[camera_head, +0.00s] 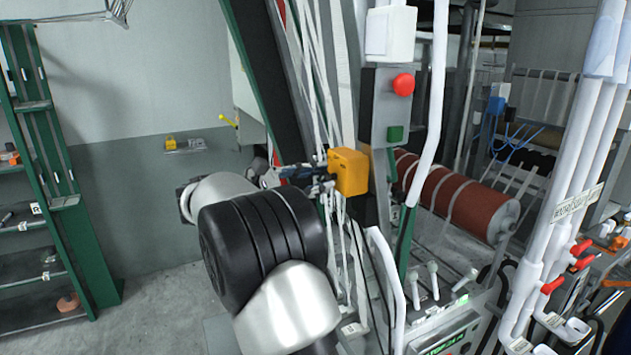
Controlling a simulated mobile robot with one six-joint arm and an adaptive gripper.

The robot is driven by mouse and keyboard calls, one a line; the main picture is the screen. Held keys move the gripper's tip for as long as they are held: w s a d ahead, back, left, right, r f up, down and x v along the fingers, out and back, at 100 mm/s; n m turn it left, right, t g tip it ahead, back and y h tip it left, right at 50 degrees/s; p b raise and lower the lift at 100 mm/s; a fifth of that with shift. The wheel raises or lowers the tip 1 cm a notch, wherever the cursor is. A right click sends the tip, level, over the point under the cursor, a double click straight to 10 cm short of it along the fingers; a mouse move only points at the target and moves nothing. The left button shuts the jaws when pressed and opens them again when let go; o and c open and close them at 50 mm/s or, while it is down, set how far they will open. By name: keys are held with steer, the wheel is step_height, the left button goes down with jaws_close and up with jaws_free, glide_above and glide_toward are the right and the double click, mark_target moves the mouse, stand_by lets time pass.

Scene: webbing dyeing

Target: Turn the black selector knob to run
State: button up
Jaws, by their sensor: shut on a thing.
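A yellow box (349,172) is mounted on the machine's upright, just right of the middle of the head view. My gripper (322,174) reaches it from the left, with its fingertips at the box's left side. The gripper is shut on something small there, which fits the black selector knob. The knob itself is hidden by the fingers and the box's edge, so I cannot tell which way it points.
A grey panel above the box carries a red button (403,84) and a green button (395,134). White webbing strands (318,70) hang close around my gripper. A red-brown roller (455,195) is at right. A green shelf rack (60,200) stands far left.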

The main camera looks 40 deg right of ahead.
steer(key=o, duration=1)
steer(key=shift+o, duration=0.2)
steer(key=v, duration=1.2)
